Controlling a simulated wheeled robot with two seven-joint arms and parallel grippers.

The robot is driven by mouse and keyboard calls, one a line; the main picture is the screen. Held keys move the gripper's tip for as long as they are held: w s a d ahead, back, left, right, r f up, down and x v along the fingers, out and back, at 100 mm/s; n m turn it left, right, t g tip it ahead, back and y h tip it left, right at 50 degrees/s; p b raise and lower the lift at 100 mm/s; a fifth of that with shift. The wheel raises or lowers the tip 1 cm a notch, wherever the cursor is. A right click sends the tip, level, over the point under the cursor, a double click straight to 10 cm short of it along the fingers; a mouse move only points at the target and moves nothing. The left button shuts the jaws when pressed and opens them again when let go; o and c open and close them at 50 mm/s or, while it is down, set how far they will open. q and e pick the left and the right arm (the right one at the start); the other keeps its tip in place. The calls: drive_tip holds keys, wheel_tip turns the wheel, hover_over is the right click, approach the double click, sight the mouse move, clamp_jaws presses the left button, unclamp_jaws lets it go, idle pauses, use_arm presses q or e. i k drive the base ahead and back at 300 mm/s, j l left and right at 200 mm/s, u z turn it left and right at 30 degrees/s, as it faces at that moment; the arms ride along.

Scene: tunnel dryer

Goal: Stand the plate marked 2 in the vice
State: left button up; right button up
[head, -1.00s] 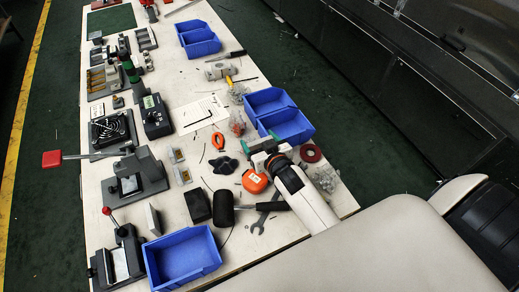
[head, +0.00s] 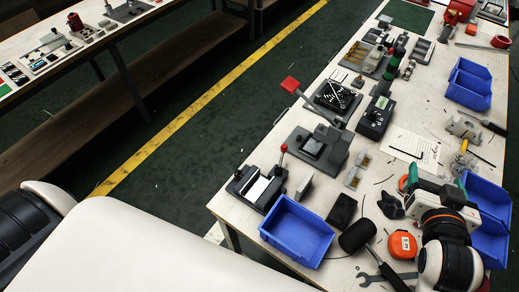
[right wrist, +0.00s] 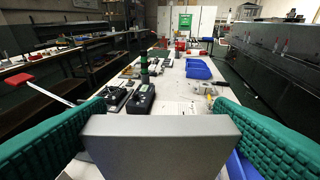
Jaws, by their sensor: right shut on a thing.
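My right gripper (head: 437,182) is over the right part of the bench, its green pads apart around something the head view hardly shows. In the right wrist view a plain grey plate (right wrist: 160,150) sits between the green pads of the gripper (right wrist: 160,130); no number shows on its visible face. A black fixture with a red-ball lever and a pale slot (head: 258,188), seemingly the vice, stands at the bench's near left corner, apart from the gripper. A grey plate-like piece (head: 304,189) stands just right of it. My left gripper is out of view.
A blue bin (head: 297,230) stands close in front of the vice-like fixture. A lever press (head: 318,147) with a red handle stands behind it. A black block (head: 342,210), a mallet (head: 357,236) and an orange tape measure (head: 402,244) lie between it and my right arm.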

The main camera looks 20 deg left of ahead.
sight(258, 190)
drive_tip(key=l+u, duration=0.1)
drive_tip(key=u, duration=0.35)
drive_tip(key=l+u, duration=0.1)
drive_tip(key=u, duration=0.85)
drive_tip(key=k+l+u, duration=0.1)
drive_tip(key=u, duration=0.35)
drive_tip(key=k+l+u, duration=0.15)
drive_tip(key=k+j, duration=0.05)
